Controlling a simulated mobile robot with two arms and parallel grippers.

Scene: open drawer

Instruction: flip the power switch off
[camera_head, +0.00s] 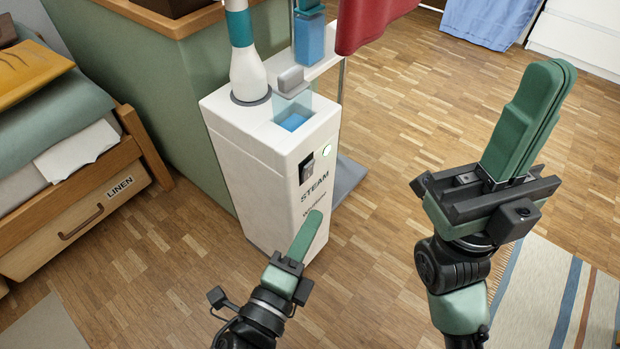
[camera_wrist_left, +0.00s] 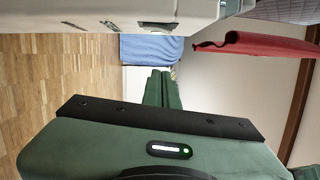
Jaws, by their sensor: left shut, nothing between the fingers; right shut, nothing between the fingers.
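A white steam station (camera_head: 265,150) marked "STEAM" stands upright on the wood floor. Its black power switch (camera_head: 306,168) is on the front face, beside a small lit green-white light (camera_head: 327,151). My left gripper (camera_head: 314,215) is shut and empty, below the switch and in front of the lower lettering; whether it touches the face I cannot tell. In the left wrist view its green fingers (camera_wrist_left: 162,88) are together, below the white body (camera_wrist_left: 110,15) at the top. My right gripper (camera_head: 550,75) is shut and empty, well right of the station.
A clear tank (camera_head: 294,117) with blue liquid is in the station's top. A red cloth (camera_head: 368,20) hangs behind it. A wooden bed with a "LINEN" drawer (camera_head: 75,225) is at left. A green-sided counter (camera_head: 180,90) stands behind the station. Open floor lies between my grippers.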

